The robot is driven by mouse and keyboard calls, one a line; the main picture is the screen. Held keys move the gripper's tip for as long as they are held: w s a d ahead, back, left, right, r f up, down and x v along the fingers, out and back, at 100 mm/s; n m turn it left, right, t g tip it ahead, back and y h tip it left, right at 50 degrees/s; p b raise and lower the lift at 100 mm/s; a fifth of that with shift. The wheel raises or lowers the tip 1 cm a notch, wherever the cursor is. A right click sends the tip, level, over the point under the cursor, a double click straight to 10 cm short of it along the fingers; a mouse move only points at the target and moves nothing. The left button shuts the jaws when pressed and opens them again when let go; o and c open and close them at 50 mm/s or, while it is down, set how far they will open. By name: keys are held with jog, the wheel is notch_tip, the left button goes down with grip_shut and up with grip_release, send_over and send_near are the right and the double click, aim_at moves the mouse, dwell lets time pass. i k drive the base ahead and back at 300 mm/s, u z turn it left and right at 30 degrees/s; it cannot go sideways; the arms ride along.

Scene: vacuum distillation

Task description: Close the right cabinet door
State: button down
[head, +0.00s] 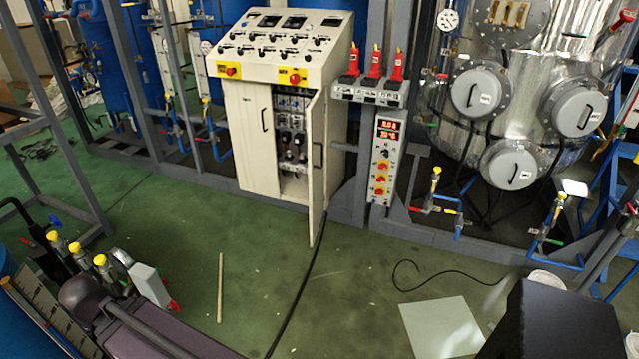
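The cream control cabinet (232,128) stands at the middle back in the head view, under a sloped panel of switches and gauges. Its right door (317,165) stands open, swung out toward me and seen nearly edge-on. A dark handle (318,155) shows on it. The left door (255,135) looks shut, with a dark vertical handle (264,120). Between them the opening shows electrical parts (291,135) inside. I cannot make out my gripper in this view.
Green floor in front of the cabinet is mostly clear. A thin rod (220,287), a dark cable (300,290) and a pale sheet (441,327) lie on it. A control box (384,160) with red displays stands right of the door, near a steel vessel (530,80).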

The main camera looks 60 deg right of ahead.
aim_at(316, 110)
jog(key=u, duration=0.2)
jog(key=k, duration=0.7)
jog(key=z, duration=2)
jog(key=i, duration=1.65)
jog(key=z, duration=0.05)
